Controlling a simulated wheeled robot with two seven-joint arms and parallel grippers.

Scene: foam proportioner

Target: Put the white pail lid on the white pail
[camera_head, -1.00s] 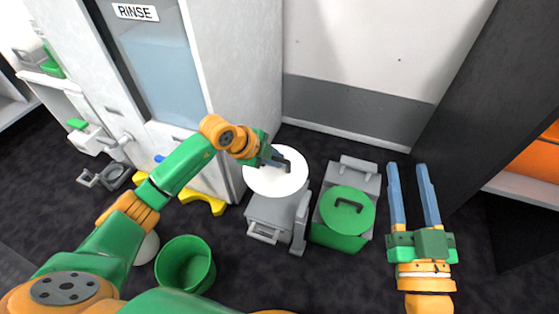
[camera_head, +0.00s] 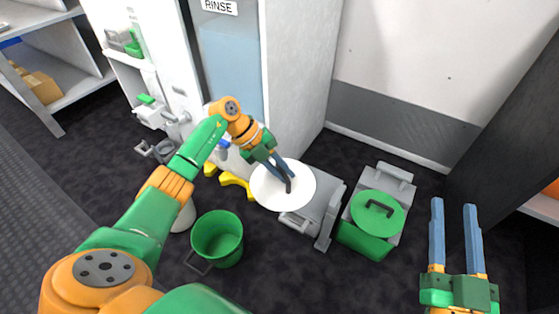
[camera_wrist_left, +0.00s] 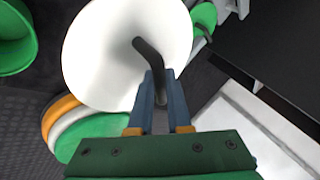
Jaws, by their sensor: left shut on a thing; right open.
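The white pail lid (camera_head: 268,190) is a round white disc with a dark handle. My left gripper (camera_head: 286,176) is shut on that handle and holds the lid in front of the left grey stand. In the left wrist view the lid (camera_wrist_left: 105,55) fills the upper left, with its handle between the fingers of my left gripper (camera_wrist_left: 158,90). A white rounded thing, likely the white pail (camera_head: 187,218), shows beside my left forearm, which hides most of it; its opening cannot be seen. My right gripper (camera_head: 456,215) is open and empty at the lower right.
An open green pail (camera_head: 218,237) stands on the dark floor right of the white one. A green lid (camera_head: 378,212) rests on the right grey stand (camera_head: 396,184). The left grey stand (camera_head: 325,190) is beside the white lid. Yellow feet (camera_head: 236,183) stick out below the rinse cabinet.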

